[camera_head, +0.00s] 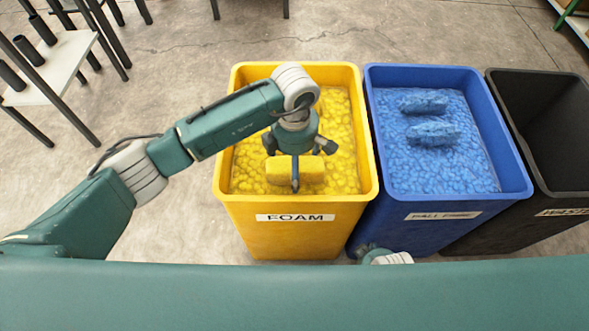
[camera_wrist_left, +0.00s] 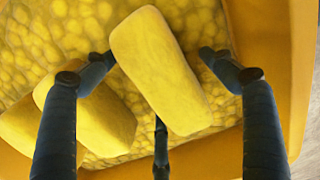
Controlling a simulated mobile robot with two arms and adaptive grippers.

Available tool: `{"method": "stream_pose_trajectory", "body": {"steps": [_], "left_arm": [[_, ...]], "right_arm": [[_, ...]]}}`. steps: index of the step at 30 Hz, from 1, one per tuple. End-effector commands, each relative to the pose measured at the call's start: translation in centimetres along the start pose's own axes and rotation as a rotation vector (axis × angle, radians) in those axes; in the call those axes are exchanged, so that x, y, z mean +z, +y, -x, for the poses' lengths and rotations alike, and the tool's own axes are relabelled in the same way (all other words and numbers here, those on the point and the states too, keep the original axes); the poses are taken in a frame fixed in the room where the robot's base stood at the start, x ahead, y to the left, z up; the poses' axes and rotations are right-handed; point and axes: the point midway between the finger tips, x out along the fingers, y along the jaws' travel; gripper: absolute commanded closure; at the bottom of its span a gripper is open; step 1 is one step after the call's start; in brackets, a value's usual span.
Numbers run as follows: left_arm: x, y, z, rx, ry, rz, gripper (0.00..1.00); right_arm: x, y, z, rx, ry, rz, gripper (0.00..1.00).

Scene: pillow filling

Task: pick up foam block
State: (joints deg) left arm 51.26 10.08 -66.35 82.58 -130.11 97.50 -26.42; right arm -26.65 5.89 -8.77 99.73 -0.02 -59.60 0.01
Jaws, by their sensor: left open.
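A yellow foam block (camera_wrist_left: 160,70) lies between the spread fingers of my left gripper (camera_wrist_left: 158,85) in the left wrist view. Two more yellow blocks, one nearer (camera_wrist_left: 95,118) and one at the far left (camera_wrist_left: 28,130), lie beside it. In the head view my left gripper (camera_head: 297,160) hangs over the yellow foam bin (camera_head: 295,238), pointing down, and a block (camera_head: 312,170) shows beneath its fingers. The gripper is open; whether a finger touches the block I cannot tell.
The foam bin is full of yellow lumps. A blue bin (camera_head: 440,235) stands right against it, with blue filling and two blue lumps on top. A black bin (camera_head: 550,205) is at the far right. A white table (camera_head: 55,65) stands at the upper left. Bin walls surround the gripper.

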Motion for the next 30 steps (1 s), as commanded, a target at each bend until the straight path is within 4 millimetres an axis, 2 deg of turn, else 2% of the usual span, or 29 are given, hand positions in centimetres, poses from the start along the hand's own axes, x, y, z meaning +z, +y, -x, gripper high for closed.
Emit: {"method": "stream_pose_trajectory", "body": {"steps": [2, 3, 10, 23, 26, 30], "left_arm": [[0.0, 0.0, 0.0, 0.000, 0.000, 0.000, 0.17], [0.0, 0.0, 0.0, 0.000, 0.000, 0.000, 0.21], [0.0, 0.0, 0.0, 0.000, 0.000, 0.000, 0.66], [0.0, 0.1, 0.3, 0.001, 0.000, 0.000, 0.67], [0.0, 0.1, 1.0, 0.002, 0.001, 0.000, 0.67], [0.0, 0.1, 3.0, 0.004, 0.000, 0.000, 0.67]], "right_arm": [[0.0, 0.0, 0.0, 0.000, -0.001, 0.000, 0.22], [0.0, 0.0, 0.0, 0.000, -0.001, 0.000, 0.22], [0.1, 0.0, 0.0, 0.000, 0.000, 0.000, 0.22], [0.5, 0.0, -0.2, 0.000, -0.006, -0.001, 0.22], [0.4, 0.1, -0.1, 0.000, -0.002, 0.000, 0.22], [0.7, 0.1, -0.4, 0.000, -0.003, 0.000, 0.22]]}}
